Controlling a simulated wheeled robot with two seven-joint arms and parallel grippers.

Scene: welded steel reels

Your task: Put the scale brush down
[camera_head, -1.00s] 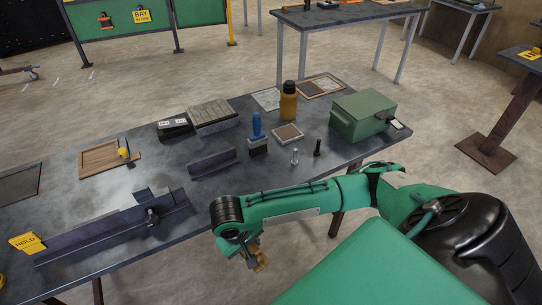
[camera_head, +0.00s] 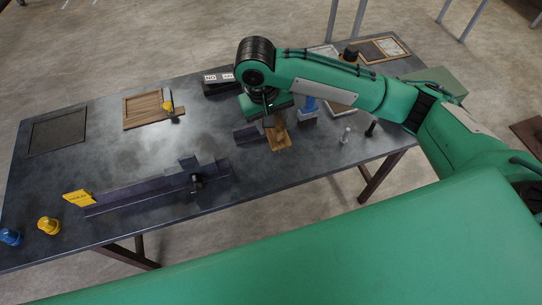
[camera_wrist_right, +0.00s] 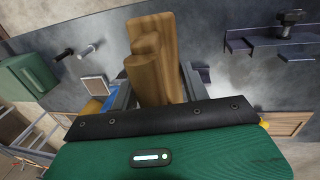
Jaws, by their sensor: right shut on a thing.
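The scale brush (camera_head: 279,137) is a wooden piece held in my right gripper (camera_head: 273,118), above the front part of the steel table (camera_head: 140,195). In the right wrist view the wooden brush (camera_wrist_right: 157,55) stands between the two fingers and fills the middle of the picture. The right gripper is shut on it. The bristles are hard to make out. In the head view it overlaps the table near a short dark angle piece (camera_head: 249,134); I cannot tell the gap below it. My left gripper is not in view.
A long dark angle fixture (camera_head: 145,190) with a clamp lies to the left.

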